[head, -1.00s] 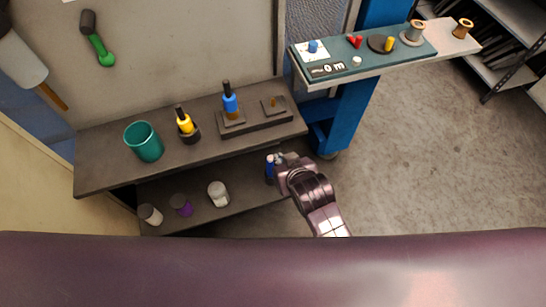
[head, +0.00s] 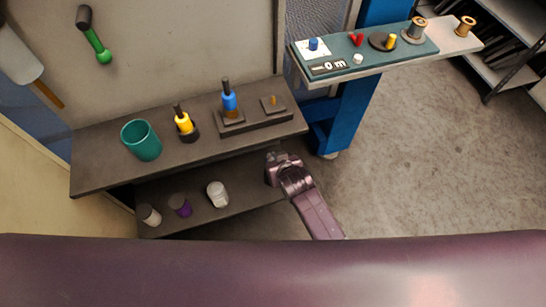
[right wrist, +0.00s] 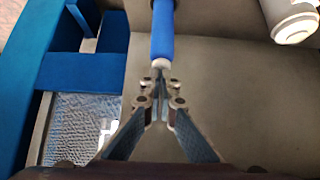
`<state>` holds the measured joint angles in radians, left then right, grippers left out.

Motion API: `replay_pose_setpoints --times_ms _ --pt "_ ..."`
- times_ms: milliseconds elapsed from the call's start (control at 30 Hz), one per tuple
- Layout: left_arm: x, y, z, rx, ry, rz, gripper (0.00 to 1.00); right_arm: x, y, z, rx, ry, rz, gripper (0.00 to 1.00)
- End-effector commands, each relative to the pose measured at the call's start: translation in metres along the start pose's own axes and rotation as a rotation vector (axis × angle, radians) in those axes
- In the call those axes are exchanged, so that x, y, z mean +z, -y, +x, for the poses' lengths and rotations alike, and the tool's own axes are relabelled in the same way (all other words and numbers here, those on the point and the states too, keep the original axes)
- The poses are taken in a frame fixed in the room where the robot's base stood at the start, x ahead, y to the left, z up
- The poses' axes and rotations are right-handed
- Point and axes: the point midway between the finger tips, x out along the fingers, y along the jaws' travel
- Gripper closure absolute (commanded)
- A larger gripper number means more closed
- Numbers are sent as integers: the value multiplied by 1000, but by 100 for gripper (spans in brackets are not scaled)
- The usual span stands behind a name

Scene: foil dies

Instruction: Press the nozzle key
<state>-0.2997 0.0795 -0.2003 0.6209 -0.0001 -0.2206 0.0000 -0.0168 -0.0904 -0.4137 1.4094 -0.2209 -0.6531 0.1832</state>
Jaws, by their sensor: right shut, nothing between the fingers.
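My right gripper (head: 272,168) reaches over the right end of the lower shelf in the head view. In the right wrist view its fingers (right wrist: 160,95) are shut with nothing between them. A blue rod-shaped thing with a pale end (right wrist: 163,32) lies just beyond the fingertips; touching or apart I cannot tell. In the head view the gripper hides it. A teal panel (head: 375,66) at the upper right carries a blue piece on a white plate (head: 313,45), a red piece (head: 356,39) and a small white knob (head: 358,59). I cannot tell which thing is the nozzle key.
The upper shelf (head: 100,163) holds a teal cup (head: 141,140), a yellow-and-black tool (head: 184,122) and a blue-and-black tool (head: 229,102) in a stand. The lower shelf holds a white jar (head: 217,194) and a purple jar (head: 180,205). A blue post (head: 340,115) stands right of the shelves.

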Motion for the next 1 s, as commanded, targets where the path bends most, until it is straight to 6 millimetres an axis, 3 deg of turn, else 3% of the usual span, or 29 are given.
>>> replay_pose_setpoints --times_ms 300,500,800,1000 --pt "0 0 0 0 0 0 100 0 0 1 0 0 1 100" --pt "0 0 6 0 -1 0 100 14 0 14 0 3 1 100" --pt "1 0 6 0 0 0 100 20 0 14 1 15 0 100" --pt "0 0 -6 0 0 0 100 12 -3 7 2 14 0 100"
